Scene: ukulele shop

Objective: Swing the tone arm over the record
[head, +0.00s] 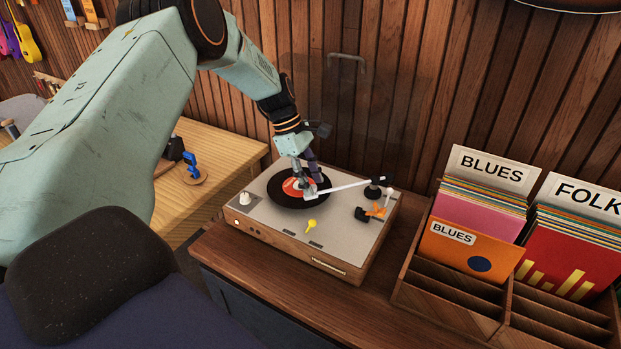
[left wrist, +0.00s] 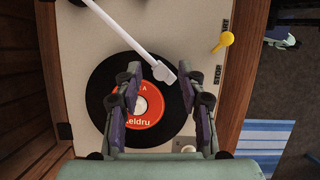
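The record (head: 283,198) is black with a red label and lies on the turntable (head: 262,220); it also shows in the left wrist view (left wrist: 103,85). The white tone arm (head: 345,186) reaches from its pivot at the right, with its head end (left wrist: 163,71) over the record. Whether the head end touches the record I cannot tell. My left gripper (head: 306,186) points down over the record. In the left wrist view its two fingers (left wrist: 160,76) are apart, with the head end between their tips and no clear contact. My right gripper is not in view.
A yellow lever (head: 311,225) and a white knob (head: 245,198) are on the turntable's top. An orange and black part (head: 371,213) is near the pivot. Record crates (head: 455,293) stand close at the right. A wooden wall is behind.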

